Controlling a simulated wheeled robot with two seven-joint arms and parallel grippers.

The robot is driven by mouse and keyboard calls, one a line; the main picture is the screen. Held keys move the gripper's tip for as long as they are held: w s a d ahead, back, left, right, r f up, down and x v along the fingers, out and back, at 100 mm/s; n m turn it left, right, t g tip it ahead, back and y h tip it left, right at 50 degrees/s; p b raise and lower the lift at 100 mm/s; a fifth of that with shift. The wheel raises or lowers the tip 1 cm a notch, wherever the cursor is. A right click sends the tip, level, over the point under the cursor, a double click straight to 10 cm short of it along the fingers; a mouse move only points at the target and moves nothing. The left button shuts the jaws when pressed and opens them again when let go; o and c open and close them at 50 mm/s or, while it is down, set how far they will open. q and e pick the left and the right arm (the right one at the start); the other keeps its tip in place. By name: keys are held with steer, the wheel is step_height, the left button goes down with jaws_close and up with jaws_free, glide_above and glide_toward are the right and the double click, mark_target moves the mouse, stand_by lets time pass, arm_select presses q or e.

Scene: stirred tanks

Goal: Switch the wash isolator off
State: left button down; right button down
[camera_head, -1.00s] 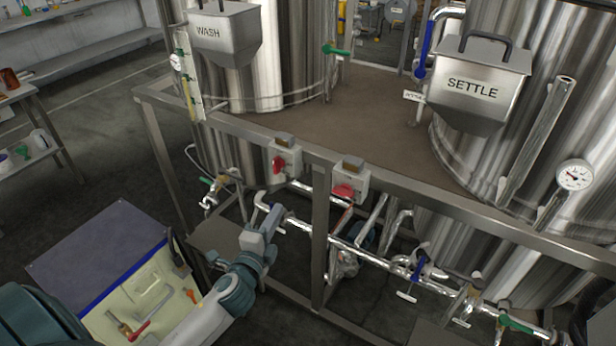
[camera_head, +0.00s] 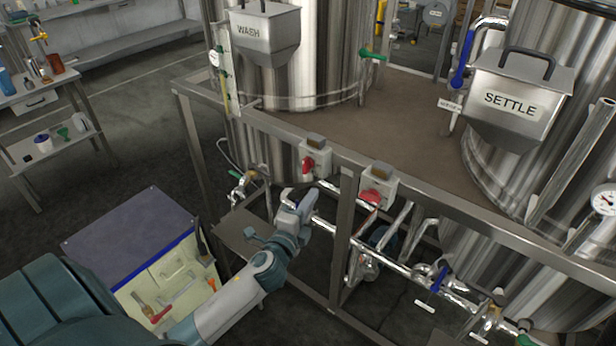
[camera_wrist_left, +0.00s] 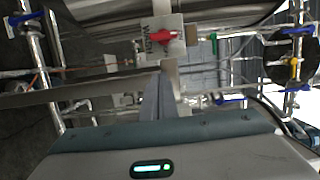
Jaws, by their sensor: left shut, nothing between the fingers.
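The wash isolator is a small grey box (camera_head: 318,151) with a red handle (camera_head: 308,167) on the frame rail below the wash tank. The handle looks roughly upright in the head view. In the left wrist view the isolator (camera_wrist_left: 177,47) shows a label beginning with W and its red handle (camera_wrist_left: 162,36), lying across the picture. My left gripper (camera_head: 309,197) is shut and empty, just below the isolator and apart from it. In the wrist view its fingers (camera_wrist_left: 163,82) point towards the box. My right gripper is not in view.
A second isolator box (camera_head: 380,184) with a red handle sits to the right on the same rail (camera_head: 430,200). Pipes and valves (camera_head: 400,268) run below. A frame post (camera_head: 345,240) stands right of my gripper. A tool cabinet (camera_head: 130,235) stands at the left.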

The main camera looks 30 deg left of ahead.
mark_target(306, 166)
arm_select(q)
steer(key=w+a, duration=0.1)
steer(key=w, duration=0.1)
steer(key=w+a+p, duration=0.1)
steer(key=w, duration=0.1)
steer(key=w+a+p, duration=0.1)
steer(key=w, duration=0.1)
steer(key=shift+w+a, duration=0.15)
steer(key=shift+a, duration=0.05)
steer(key=shift+a+p, duration=0.3)
steer(key=shift+a, duration=0.5)
steer(key=shift+f+m+b, duration=0.1)
steer(key=shift+m+b, duration=0.2)
steer(key=shift+b, duration=0.1)
steer(key=shift+a+f+m+b, duration=0.1)
steer(key=shift+f+m+b, duration=0.05)
steer(key=shift+m+b, duration=0.5)
